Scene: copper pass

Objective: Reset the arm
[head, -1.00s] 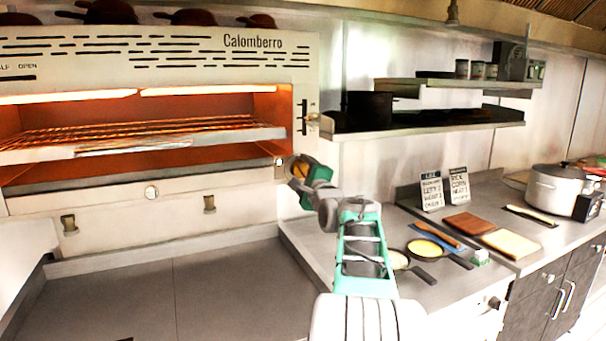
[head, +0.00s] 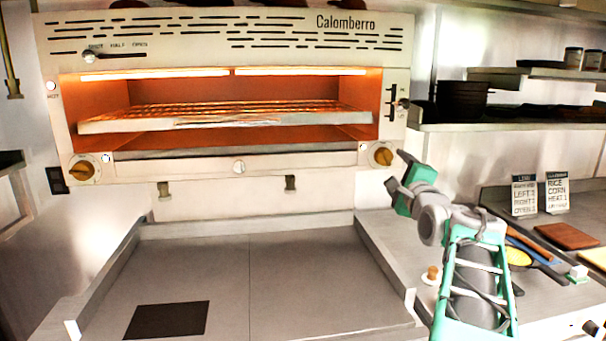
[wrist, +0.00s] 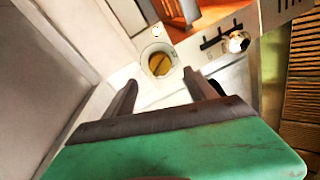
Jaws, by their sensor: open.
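My gripper (head: 396,172) is raised in front of the lower right corner of the Calomberro grill oven. Its two dark fingers (wrist: 158,90) are apart with nothing between them in the wrist view. The oven's right knob (head: 383,156), yellow with a pale ring, is just beyond the fingertips in the head view. The same knob shows beyond the fingers in the wrist view (wrist: 160,63). I cannot tell whether a fingertip touches anything. My green and grey arm reaches up from the lower right of the head view.
The oven (head: 210,180) glows inside, with a rack (head: 225,118) across its opening. A grey counter (head: 300,280) with a dark square (head: 167,318) is mostly clear below. A shelf (head: 520,126), two signs (head: 524,196) and a brown board (head: 568,236) are at right.

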